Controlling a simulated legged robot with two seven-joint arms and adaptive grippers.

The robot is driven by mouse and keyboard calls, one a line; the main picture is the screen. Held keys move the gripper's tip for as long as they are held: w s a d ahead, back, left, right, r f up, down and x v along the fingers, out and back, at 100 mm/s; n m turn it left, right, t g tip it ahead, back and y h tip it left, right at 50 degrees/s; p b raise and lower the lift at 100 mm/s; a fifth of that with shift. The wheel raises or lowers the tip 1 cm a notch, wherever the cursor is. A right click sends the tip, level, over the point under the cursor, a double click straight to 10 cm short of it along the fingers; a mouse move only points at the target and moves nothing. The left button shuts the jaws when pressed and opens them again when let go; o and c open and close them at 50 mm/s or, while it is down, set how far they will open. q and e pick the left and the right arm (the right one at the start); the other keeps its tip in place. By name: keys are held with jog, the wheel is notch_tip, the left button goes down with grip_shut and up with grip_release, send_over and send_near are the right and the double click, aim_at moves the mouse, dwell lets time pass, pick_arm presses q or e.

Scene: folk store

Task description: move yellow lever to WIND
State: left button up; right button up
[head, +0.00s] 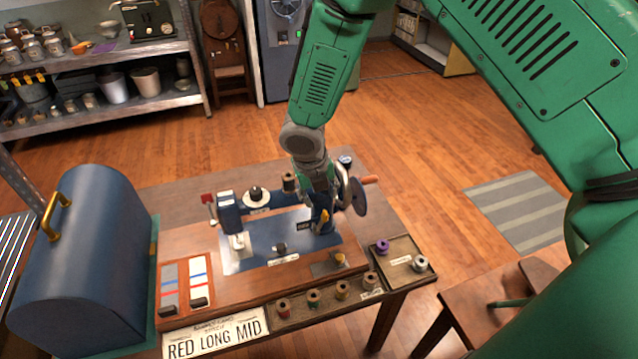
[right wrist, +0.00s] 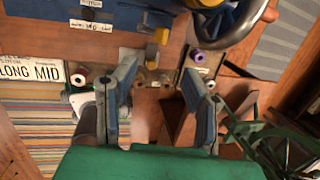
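The blue sewing machine (head: 232,215) stands on a wooden base on the table. A small yellow lever (head: 322,220) shows at the right end of the machine, beside a small dark label (head: 303,226) too small to read. The right wrist view shows a yellow piece, probably this lever (right wrist: 160,36), ahead of the fingertips and apart from them. My right gripper (head: 320,188) is over the machine's right end, partly covering it. In the right wrist view the gripper (right wrist: 158,72) is open, with nothing between its fingers. My left gripper is not in view.
The handwheel (head: 357,196) is close to the right of my right gripper. Several thread spools (head: 313,297) line the front edge; a tray (head: 400,278) holds more. A blue domed case (head: 85,260) stands left. A sign (head: 215,338) reads RED LONG MID.

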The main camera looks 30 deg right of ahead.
aim_at(325, 216)
jog(key=shift+b+x, duration=2.75)
jog(key=shift+b, duration=0.1)
jog(key=shift+x, duration=1.3)
jog(key=shift+w+d, duration=0.1)
jog(key=shift+f, duration=0.35)
jog(key=shift+w+a+r+p, duration=0.1)
jog(key=shift+a+r+p, duration=0.15)
jog(key=shift+a+p, duration=0.25)
jog(key=a, duration=0.1)
jog(key=a+p, duration=0.1)
jog(key=a, duration=0.1)
jog(key=w+a+f, duration=0.1)
jog(key=shift+a+p, duration=0.15)
jog(key=shift+p, duration=0.2)
